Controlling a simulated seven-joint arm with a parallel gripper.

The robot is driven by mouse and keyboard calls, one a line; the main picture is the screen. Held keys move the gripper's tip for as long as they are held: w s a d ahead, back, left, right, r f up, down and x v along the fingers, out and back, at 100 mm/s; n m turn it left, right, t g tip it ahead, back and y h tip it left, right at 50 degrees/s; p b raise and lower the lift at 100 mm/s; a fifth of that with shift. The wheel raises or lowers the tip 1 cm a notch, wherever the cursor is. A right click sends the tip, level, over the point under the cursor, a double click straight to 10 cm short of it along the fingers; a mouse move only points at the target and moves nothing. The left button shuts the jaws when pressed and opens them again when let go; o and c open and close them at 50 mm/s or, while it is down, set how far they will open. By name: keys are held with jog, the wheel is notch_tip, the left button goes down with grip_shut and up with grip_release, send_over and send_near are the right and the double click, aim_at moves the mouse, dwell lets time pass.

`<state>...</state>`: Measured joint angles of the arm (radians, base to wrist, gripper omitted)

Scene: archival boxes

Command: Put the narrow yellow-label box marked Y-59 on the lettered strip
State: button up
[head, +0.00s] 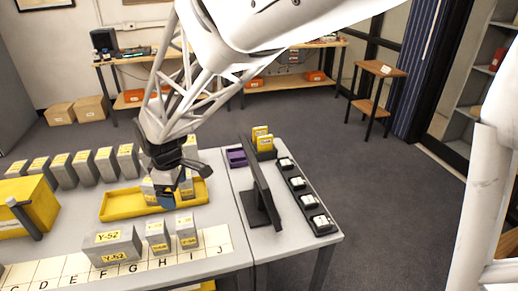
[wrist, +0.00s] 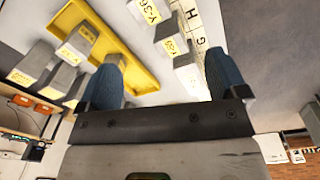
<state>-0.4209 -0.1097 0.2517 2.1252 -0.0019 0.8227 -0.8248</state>
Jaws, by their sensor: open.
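My gripper (head: 168,197) is over the yellow tray (head: 113,208), fingers pointing down. In the wrist view its blue fingertips (wrist: 163,75) are apart, with nothing clearly held between them. Grey boxes with yellow labels stand in the tray; one box (head: 187,188) shows beside the fingers. The wrist view shows tray boxes (wrist: 78,38) to the left of the fingers. The lettered strip (head: 215,238) runs along the near table edge. It carries a wide box marked Y-52 (head: 112,246) and two narrow boxes (head: 157,237) (head: 186,231). I cannot read Y-59 on any label.
A row of grey boxes (head: 84,168) stands behind the tray. A yellow container (head: 38,208) with a dark-handled object is at the left. At the right are a black upright panel (head: 262,185), a dark rack (head: 308,200) and a purple bin (head: 236,157).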

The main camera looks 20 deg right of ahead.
jog(key=s+d+r+m+t, duration=0.1)
jog(key=s+d+r+m, duration=0.35)
jog(key=d, duration=0.25)
jog(key=s+d+r+m, duration=0.3)
jog(key=s+d, duration=0.2)
jog(key=d, duration=0.3)
jog(key=s+d+m, duration=0.3)
jog(key=s+d, duration=0.1)
jog(key=s, duration=0.3)
jog(key=s+d+r+m+t, duration=0.1)
jog(key=s+d+m, duration=0.3)
jog(key=s+d, duration=0.1)
jog(key=shift+s+r, duration=0.3)
jog(key=shift+s, duration=0.6)
